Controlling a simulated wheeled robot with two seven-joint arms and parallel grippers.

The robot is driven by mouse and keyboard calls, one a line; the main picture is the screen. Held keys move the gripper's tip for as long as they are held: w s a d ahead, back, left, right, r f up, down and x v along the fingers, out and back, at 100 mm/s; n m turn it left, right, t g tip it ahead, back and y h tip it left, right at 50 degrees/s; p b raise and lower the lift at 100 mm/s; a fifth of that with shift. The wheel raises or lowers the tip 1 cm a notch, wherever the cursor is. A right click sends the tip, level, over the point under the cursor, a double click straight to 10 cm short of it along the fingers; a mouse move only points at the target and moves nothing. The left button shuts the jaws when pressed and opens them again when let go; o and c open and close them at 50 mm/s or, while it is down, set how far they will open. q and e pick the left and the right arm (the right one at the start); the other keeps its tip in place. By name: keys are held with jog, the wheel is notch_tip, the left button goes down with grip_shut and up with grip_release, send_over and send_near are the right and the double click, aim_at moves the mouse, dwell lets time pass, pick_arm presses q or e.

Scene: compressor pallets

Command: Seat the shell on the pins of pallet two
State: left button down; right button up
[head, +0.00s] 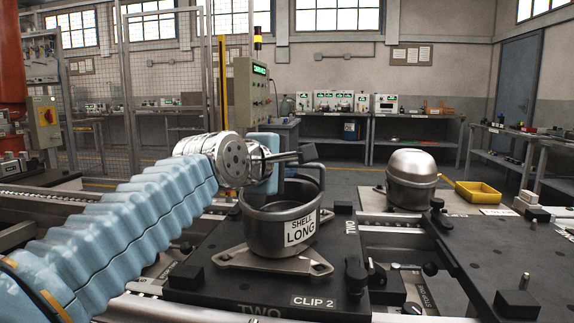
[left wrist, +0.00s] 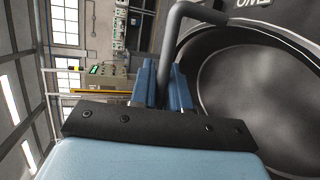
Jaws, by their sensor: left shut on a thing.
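The shell (head: 262,226) is an open-topped grey metal pot labelled "SHELL LONG", with a flat footed base. It stands upright over the black pallet two (head: 215,262), marked "TWO" and "CLIP 2". My left gripper (head: 281,160) is at the shell's rim, shut on the bent grey pipe that rises there. In the left wrist view the pipe (left wrist: 178,32) runs between the blue fingers (left wrist: 165,80), and the shell's hollow inside (left wrist: 255,90) shows at the right. The base covers any pins beneath it, so I cannot tell whether it rests fully down. My right gripper is out of view.
A domed metal shell (head: 412,178) stands behind to the right. Another black pallet (head: 500,250) with upright pins lies at the right. A yellow bin (head: 478,193) stands beyond it. Dark clamp posts (head: 355,275) rise at pallet two's right edge.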

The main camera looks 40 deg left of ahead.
pick_arm(q)
jog(key=shift+f+b, duration=0.25)
jog(key=shift+b, duration=0.1)
jog(key=c, duration=1)
grip_release()
jog(key=shift+s, duration=0.1)
jog(key=shift+f, duration=0.35)
jog(key=v, duration=1.4)
jog(key=shift+r, duration=0.3)
jog(key=shift+d, duration=0.1)
